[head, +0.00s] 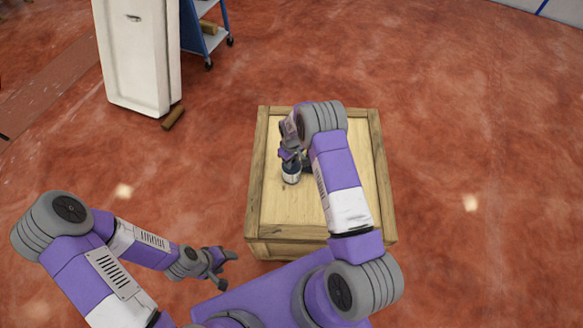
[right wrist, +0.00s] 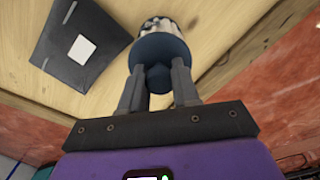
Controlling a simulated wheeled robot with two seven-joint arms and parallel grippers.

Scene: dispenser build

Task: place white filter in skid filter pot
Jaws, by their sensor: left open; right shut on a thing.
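My right gripper (right wrist: 157,82) is shut on a dark blue knob or cap of a short cylinder (right wrist: 160,47). The far part of this cylinder has a white and dark patterned side. It also shows in the head view (head: 291,173), dark with a white band, below my right gripper (head: 291,154) over the crate top. I cannot tell whether it touches the wood, or whether it is the white filter. A dark flat plate with a white square (right wrist: 75,62) lies beside it in the right wrist view. I cannot make out a filter pot. My left gripper (head: 225,270) is open and empty.
The wooden crate (head: 260,200) has a raised-looking frame around its top. My right arm hides part of its right side. The front left of the top is clear. A white cabinet (head: 135,55) and a blue cart (head: 203,30) stand further back on the reddish floor.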

